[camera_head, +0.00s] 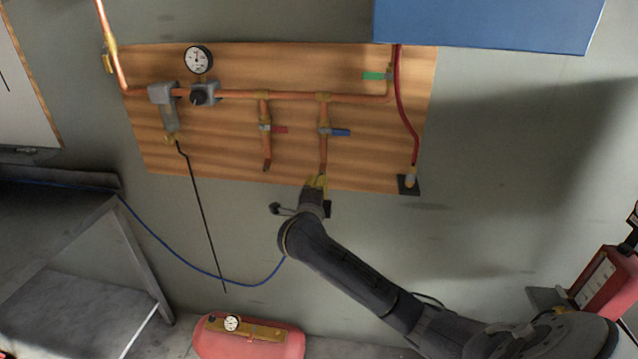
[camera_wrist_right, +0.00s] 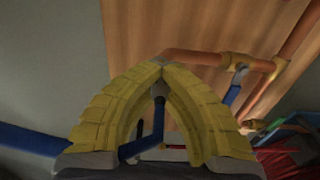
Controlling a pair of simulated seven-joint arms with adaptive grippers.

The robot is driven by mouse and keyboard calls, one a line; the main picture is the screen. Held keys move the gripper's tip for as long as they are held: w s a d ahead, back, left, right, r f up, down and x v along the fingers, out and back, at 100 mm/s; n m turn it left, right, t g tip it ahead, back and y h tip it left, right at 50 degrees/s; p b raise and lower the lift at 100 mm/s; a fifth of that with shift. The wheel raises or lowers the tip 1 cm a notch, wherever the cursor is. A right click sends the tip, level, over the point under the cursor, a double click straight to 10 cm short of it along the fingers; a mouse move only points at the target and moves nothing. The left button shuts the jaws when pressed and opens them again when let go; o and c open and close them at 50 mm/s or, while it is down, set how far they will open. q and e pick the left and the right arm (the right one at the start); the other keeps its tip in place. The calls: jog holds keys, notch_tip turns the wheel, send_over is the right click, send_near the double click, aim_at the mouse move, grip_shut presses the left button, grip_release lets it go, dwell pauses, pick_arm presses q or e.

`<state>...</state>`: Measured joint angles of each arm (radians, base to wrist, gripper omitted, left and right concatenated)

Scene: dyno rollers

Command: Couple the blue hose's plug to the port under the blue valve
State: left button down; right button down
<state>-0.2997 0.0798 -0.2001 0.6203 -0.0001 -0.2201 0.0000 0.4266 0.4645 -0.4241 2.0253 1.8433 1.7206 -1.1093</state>
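The blue valve (camera_head: 338,132) is on the right-hand drop pipe of the wooden board, and its blue handle also shows in the wrist view (camera_wrist_right: 233,92). The copper port pipe (camera_head: 323,155) runs down below it. My right gripper (camera_head: 318,180) is at the pipe's lower end, its yellow fingertips together there (camera_wrist_right: 160,66). The blue hose (camera_head: 180,257) curves from the left and passes behind my arm. In the wrist view the hose (camera_wrist_right: 35,140) goes behind the gripper. A dark plug (camera_wrist_right: 159,90) shows between the fingers. Whether it is seated is hidden. My left gripper is out of view.
The red valve (camera_head: 275,129) is just left of the blue one. A gauge (camera_head: 198,60), regulator and thin black rod hang on the left. A red hose (camera_head: 405,110) runs down the board's right. A blue box (camera_head: 485,22) overhangs above; a metal table (camera_head: 75,250) stands left.

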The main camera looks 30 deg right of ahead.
jog(key=shift+w+d, duration=0.35)
jog(key=shift+w, duration=0.05)
dwell(0.4)
jog(key=c, duration=1.5)
grip_release()
jog(key=shift+s+a, duration=0.1)
jog(key=v, duration=1.1)
jog(key=shift+s+a, duration=0.3)
